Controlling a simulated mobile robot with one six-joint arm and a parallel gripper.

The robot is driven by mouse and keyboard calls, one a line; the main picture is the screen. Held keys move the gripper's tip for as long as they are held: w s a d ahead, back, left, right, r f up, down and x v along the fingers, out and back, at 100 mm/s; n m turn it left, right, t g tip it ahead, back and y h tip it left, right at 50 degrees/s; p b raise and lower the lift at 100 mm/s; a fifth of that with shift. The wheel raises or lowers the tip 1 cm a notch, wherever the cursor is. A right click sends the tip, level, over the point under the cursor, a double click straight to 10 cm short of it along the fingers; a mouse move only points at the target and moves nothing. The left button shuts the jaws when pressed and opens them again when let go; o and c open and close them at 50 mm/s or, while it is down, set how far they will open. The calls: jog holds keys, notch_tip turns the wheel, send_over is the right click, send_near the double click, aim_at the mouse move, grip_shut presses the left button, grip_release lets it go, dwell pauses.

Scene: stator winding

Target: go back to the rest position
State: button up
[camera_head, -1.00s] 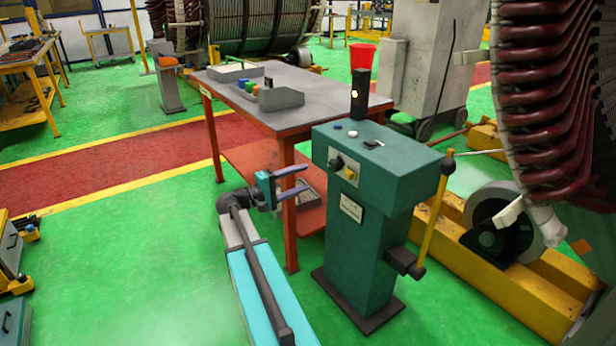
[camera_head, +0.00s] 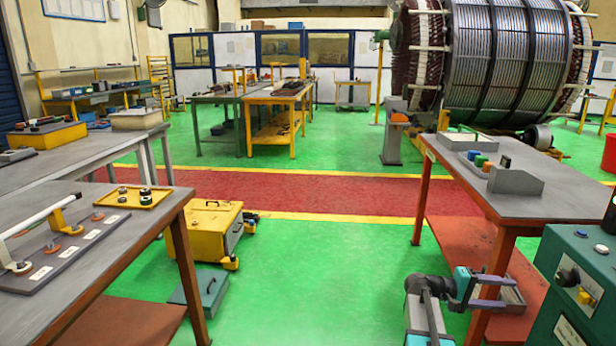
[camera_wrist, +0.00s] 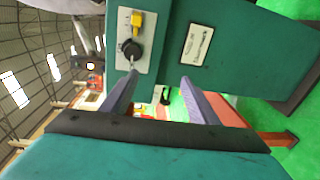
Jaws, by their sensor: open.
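My gripper (camera_head: 497,292) is at the lower right in the head view, low in front of the red-legged table and left of the green control box. Its two fingers are apart with nothing between them. In the wrist view the gripper (camera_wrist: 160,95) shows both fingers spread, empty. Beyond them stands the green control box (camera_wrist: 225,50), with a black knob (camera_wrist: 130,47), a yellow switch (camera_wrist: 136,20) and a white label (camera_wrist: 195,43). The control box (camera_head: 590,262) is cut off by the right edge in the head view. I cannot tell the exact gap between fingers and box.
The red-legged table (camera_head: 470,180) stands at the right with a grey block (camera_head: 515,180) on it. A grey workbench (camera_head: 150,220) stands at the left. A yellow case (camera_head: 205,232) and a green box (camera_head: 205,290) sit on the floor. Green floor (camera_head: 320,275) in the middle is clear.

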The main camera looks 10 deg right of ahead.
jog(key=s+a+f+n+t+y, duration=0.1)
jog(key=s+a+f+y, duration=0.15)
jog(key=a+f, duration=0.7)
jog(key=s+a+f+n+t+y, duration=0.1)
jog(key=a+f+y, duration=0.2)
jog(key=a+f, duration=0.7)
jog(key=s+a+f+n+y, duration=0.1)
jog(key=a+f+y, duration=0.3)
jog(key=f, duration=1)
jog(key=s+a+f+g+y, duration=0.1)
jog(key=s+a+f+y, duration=0.1)
jog(key=s+a+f, duration=0.55)
jog(key=s+a+f+y, duration=0.2)
jog(key=s+a, duration=0.3)
jog(key=a, duration=0.6)
jog(key=s+a+f+g+y, duration=0.1)
jog(key=s+a+f+y, duration=0.1)
jog(key=s+a+f, duration=0.6)
notch_tip(320, 180, up, 17)
jog(key=a+p, duration=0.2)
jog(key=p, duration=1.1)
jog(key=shift+w, duration=0.35)
jog(key=shift+y, duration=0.25)
jog(key=c, duration=0.6)
